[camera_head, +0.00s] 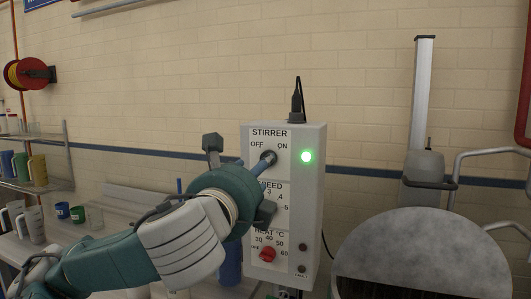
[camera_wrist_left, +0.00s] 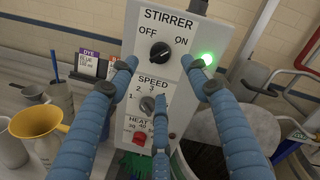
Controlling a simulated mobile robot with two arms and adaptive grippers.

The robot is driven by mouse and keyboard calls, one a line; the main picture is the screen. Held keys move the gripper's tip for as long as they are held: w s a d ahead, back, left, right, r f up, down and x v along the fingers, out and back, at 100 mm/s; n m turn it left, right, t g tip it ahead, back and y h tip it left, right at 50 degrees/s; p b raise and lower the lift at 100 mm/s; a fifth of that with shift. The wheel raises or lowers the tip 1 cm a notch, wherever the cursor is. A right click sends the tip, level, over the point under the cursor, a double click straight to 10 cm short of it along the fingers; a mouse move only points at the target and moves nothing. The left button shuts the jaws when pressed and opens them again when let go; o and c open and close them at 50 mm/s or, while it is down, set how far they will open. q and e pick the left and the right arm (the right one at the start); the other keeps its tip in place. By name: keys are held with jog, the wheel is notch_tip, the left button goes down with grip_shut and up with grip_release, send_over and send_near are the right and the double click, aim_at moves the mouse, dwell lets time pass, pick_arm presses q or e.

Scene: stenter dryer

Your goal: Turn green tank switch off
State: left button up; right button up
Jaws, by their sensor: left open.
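A white control box (camera_head: 305,215) labelled STIRRER has a black rotary switch (camera_head: 268,157) between OFF and ON. The switch also shows in the left wrist view (camera_wrist_left: 160,52), with its pale mark pointing up and right, toward ON. The green lamp (camera_head: 306,156) beside it is lit. My left gripper (camera_head: 247,174) is in front of the box, its three blue fingers spread open. In the wrist view the gripper (camera_wrist_left: 159,66) has two fingertips on either side of the switch, slightly below it; I cannot tell whether they touch it. The third finger is near the speed knob (camera_wrist_left: 147,104).
Below the switch are the speed knob and a red heat knob (camera_head: 267,254). A round metal tank lid (camera_head: 425,250) is at the right. A cable rises from the box top.

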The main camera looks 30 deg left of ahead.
pick_arm(q)
jog(key=p+x, duration=0.6)
jog(key=x, duration=0.2)
jog(key=shift+w+p, duration=0.35)
jog(key=shift+w, duration=0.05)
jog(key=shift+a, duration=0.15)
jog(key=c, duration=1.1)
